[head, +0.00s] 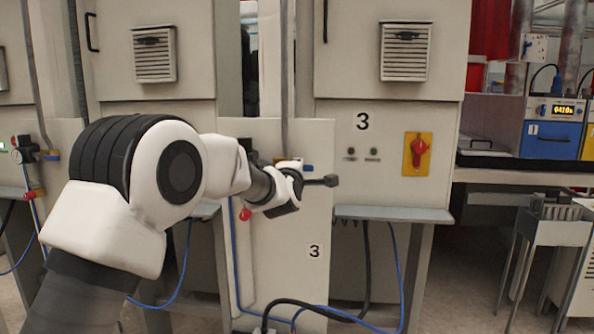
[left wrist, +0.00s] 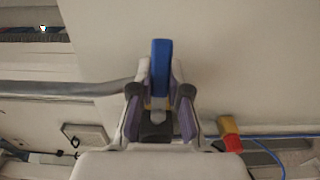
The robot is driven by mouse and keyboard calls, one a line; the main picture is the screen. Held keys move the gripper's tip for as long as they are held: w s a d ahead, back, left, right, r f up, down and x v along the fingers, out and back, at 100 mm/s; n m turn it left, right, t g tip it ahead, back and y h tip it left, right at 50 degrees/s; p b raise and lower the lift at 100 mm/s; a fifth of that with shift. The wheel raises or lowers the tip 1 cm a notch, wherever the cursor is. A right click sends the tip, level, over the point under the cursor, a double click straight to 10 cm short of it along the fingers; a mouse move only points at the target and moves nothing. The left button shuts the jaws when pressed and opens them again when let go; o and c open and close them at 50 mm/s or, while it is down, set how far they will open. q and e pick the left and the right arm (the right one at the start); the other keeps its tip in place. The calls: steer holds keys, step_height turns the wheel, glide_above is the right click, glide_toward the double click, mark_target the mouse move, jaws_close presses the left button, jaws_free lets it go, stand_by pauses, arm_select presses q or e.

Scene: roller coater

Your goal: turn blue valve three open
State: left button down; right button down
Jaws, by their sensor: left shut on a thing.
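The blue valve handle (left wrist: 160,68) stands upright between the fingers of my left gripper (left wrist: 159,95) in the left wrist view. The fingers are shut on it from both sides. In the head view only a small blue bit of the handle (head: 308,168) shows beside my left gripper (head: 290,172), in front of the pale panel marked 3 (head: 314,251). My wrist hides the valve body and most of the pipe there. My right gripper is not in view.
A red knob (head: 245,214) sits just below my left wrist; a red and yellow part (left wrist: 230,133) shows in the wrist view. A grey shelf (head: 393,214) juts out at right. A red switch on a yellow plate (head: 417,154) is on the cabinet. Blue and black hoses hang below.

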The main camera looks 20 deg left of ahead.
arm_select(q)
steer(key=c, duration=1.1)
jaws_free()
steer(key=v, duration=1.2)
steer(key=shift+a+f, duration=0.1)
